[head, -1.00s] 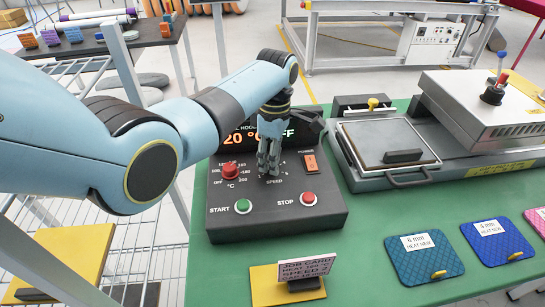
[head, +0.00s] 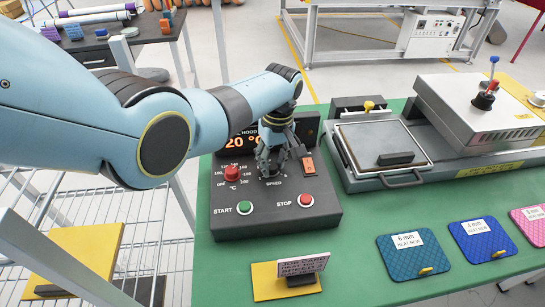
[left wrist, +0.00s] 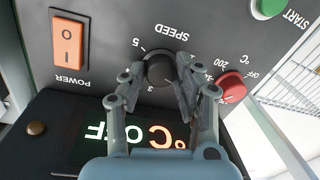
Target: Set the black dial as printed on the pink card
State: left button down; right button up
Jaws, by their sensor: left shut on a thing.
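In the left wrist view the two fingers of my left gripper (left wrist: 162,82) are shut on the dial from both sides. The numbers 5 and 3 show beside it; I cannot tell where its pointer stands. The pink card (head: 303,265) stands tilted in a black holder on a yellow base (head: 265,284); its print is too small to read surely. My right gripper is not in view.
A red knob (left wrist: 232,87) marked °C is close beside the gripper's finger. An orange power switch (left wrist: 69,40), a green START button (head: 245,208) and a red STOP button (head: 306,200) are on the box. A press (head: 485,105) stands right; coloured pads (head: 420,258) lie in front.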

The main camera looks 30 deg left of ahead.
pick_arm(q)
jog(key=shift+m+p, duration=0.4)
jog(key=shift+m, duration=0.8)
jog(key=c, duration=0.9)
grip_release()
jog(key=shift+c, duration=0.2)
jog(key=shift+r, duration=0.1)
notch_tip(320, 180, up, 12)
jog(key=shift+w+d, duration=0.3)
jog(key=shift+d, duration=0.1)
